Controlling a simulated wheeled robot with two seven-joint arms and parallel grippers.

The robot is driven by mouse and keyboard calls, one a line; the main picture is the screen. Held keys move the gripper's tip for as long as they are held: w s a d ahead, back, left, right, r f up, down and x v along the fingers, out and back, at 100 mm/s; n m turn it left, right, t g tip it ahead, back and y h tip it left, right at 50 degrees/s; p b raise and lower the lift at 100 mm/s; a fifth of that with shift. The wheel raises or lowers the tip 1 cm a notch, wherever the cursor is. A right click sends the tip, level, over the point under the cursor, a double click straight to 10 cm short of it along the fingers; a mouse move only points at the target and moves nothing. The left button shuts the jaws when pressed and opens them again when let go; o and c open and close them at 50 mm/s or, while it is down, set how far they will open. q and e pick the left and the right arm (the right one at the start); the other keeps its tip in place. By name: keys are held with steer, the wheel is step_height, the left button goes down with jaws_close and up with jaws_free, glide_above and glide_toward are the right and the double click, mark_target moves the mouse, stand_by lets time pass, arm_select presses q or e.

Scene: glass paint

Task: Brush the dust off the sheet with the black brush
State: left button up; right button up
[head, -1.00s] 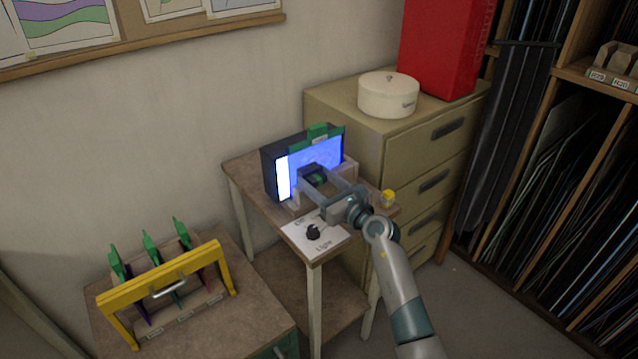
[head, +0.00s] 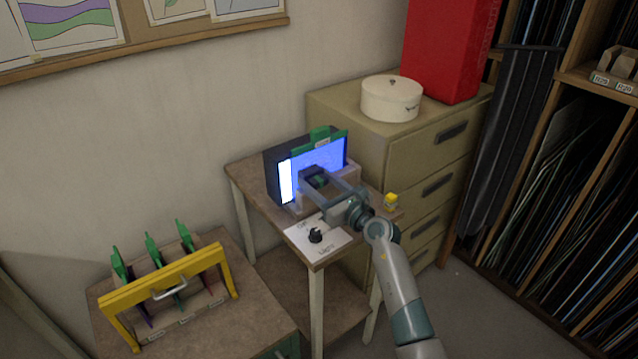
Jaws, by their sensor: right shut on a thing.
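The blue sheet (head: 328,156) stands upright against a lit dark box on the small table, with a green clip (head: 320,138) along its top. A bright white strip shows at its left edge. My right gripper (head: 316,180) is in front of the sheet's lower part and is shut on a small dark thing, which looks like the black brush (head: 318,182). The fingers hide much of the brush, and I cannot tell whether it touches the sheet. Dust is too fine to make out. My left gripper is not in view.
A white card with a black knob (head: 315,235) lies at the table's front. A small yellow object (head: 391,201) is at the table's right corner. A yellow-framed rack (head: 165,283) with green-clipped sheets stands lower left. A drawer cabinet (head: 410,150) stands close behind on the right.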

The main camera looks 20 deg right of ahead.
steer(key=shift+w+a, duration=0.2)
steer(key=shift+w, duration=0.35)
steer(key=shift+w+d+b, duration=0.3)
steer(key=shift+d, duration=0.6)
steer(key=shift+w+d+b, duration=0.25)
steer(key=shift+d+b, duration=0.05)
steer(key=shift+d, duration=0.6)
steer(key=shift+d, duration=0.15)
steer(key=shift+w+d+f+b, duration=0.1)
steer(key=shift+w+d+b, duration=0.3)
steer(key=shift+d, duration=0.25)
steer(key=shift+w+d+b, duration=0.25)
steer(key=shift+d+b, duration=0.15)
steer(key=shift+d, duration=0.75)
steer(key=shift+f, duration=0.1)
